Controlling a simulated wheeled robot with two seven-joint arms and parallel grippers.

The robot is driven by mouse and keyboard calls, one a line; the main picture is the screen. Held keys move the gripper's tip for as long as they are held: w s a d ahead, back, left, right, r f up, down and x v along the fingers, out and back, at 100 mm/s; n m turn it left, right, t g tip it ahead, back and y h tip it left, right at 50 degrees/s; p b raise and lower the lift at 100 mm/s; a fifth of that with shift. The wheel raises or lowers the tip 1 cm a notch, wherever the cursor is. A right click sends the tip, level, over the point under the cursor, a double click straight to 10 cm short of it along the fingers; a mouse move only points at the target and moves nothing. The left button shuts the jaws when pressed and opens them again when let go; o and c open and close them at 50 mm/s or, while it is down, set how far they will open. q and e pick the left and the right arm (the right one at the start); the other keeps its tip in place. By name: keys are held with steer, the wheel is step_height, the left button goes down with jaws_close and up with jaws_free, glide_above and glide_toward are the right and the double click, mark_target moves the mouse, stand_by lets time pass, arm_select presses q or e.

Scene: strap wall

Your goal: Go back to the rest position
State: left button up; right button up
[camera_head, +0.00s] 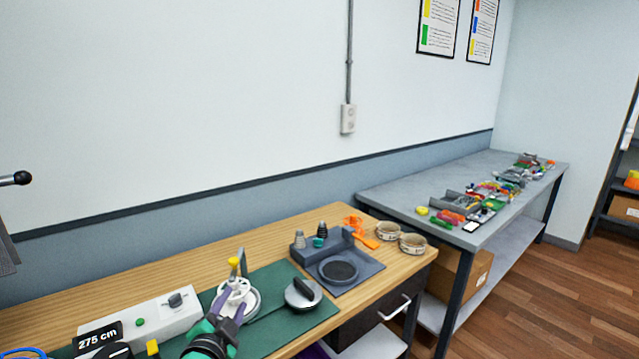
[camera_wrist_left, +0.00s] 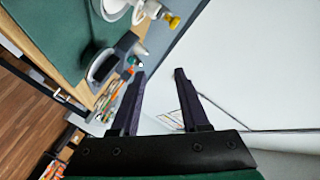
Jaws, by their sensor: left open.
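My left gripper (camera_head: 229,308) is low in the head view, over the green mat (camera_head: 265,337) on the wooden bench. It overlaps a white round device with a yellow-tipped post (camera_head: 234,264) in that view; I cannot tell whether they touch. In the left wrist view my left gripper (camera_wrist_left: 160,75) shows two dark fingers spread apart with nothing between them. The white device with its yellow knob (camera_wrist_left: 172,20) is beyond the fingertips at the top there. My right gripper is in neither view.
A black-topped round tool (camera_head: 303,293) lies on the mat to the right. A dark grey fixture (camera_head: 345,270) stands beyond it. A white control box (camera_head: 140,318) sits at the left. A grey table (camera_head: 400,196) with many small parts stands behind right. The wall runs behind the bench.

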arm_select(q)
steer(key=s+a+f+n+g, duration=0.2)
steer(key=s+f+n+g, duration=0.3)
steer(key=s+f, duration=0.6)
steer(key=s+a+f+n+g, duration=0.3)
steer(key=s+f+g, duration=0.55)
steer(key=s, duration=0.55)
step_height(320, 180, down, 20)
steer(key=s, duration=0.1)
steer(key=s+a+f+g, duration=0.1)
steer(key=s+a+f, duration=0.1)
steer(key=s+f, duration=1.4)
steer(key=shift+s+a+f, duration=0.2)
steer(key=shift+s+a, duration=0.1)
steer(key=shift+s, duration=0.65)
steer(key=shift+g, duration=0.25)
